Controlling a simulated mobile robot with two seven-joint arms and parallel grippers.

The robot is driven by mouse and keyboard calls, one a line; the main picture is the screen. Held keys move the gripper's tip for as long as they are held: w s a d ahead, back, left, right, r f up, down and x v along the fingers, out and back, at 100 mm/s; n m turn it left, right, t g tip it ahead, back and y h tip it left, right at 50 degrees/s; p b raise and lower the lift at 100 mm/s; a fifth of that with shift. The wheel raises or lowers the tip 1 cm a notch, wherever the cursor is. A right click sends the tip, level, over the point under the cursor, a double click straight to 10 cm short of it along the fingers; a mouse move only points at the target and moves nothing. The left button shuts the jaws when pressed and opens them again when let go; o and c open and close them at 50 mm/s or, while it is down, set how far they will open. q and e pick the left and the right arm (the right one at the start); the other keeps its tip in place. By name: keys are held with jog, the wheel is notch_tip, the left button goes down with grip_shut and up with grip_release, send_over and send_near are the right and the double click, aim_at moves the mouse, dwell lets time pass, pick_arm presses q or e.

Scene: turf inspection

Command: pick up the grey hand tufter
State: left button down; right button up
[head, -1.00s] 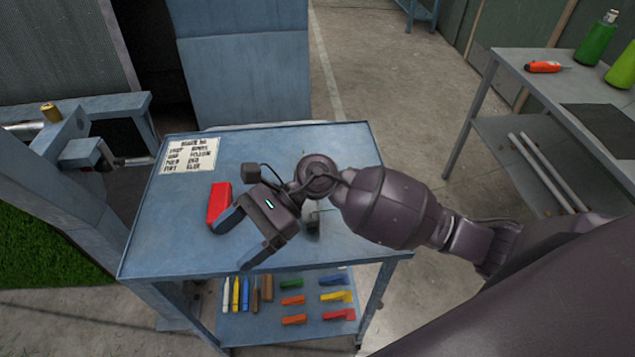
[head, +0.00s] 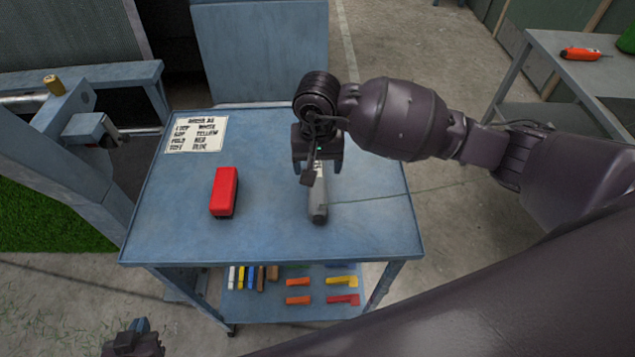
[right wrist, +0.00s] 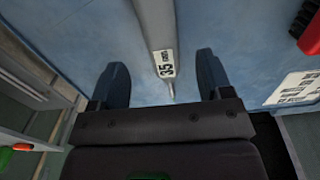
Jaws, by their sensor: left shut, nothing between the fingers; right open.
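The grey hand tufter (head: 318,205) lies on the blue cart top, its near end showing and its far end hidden under my right gripper in the head view. In the right wrist view the tufter (right wrist: 155,28) carries a white label reading 35 and runs between the fingers, with its thin tip toward the palm. My right gripper (head: 318,168) is open above it, with one finger to each side; it also shows in the right wrist view (right wrist: 165,75). I cannot tell whether the fingers touch it. My left gripper (head: 135,340) is shut and empty at the bottom left, off the cart.
A red block-like object (head: 224,190) stands left of the tufter on the cart (head: 270,235). A printed sheet (head: 196,134) lies at the back left. Several coloured tools sit on the lower shelf. A grey table (head: 600,80) stands at the right.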

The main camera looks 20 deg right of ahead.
aim_at(317, 180)
jog(key=shift+f+p, duration=0.5)
jog(key=shift+f, duration=2.6)
jog(key=c, duration=1)
jog(key=shift+c, duration=0.9)
jog(key=shift+w+r, duration=0.1)
jog(key=shift+r, duration=0.05)
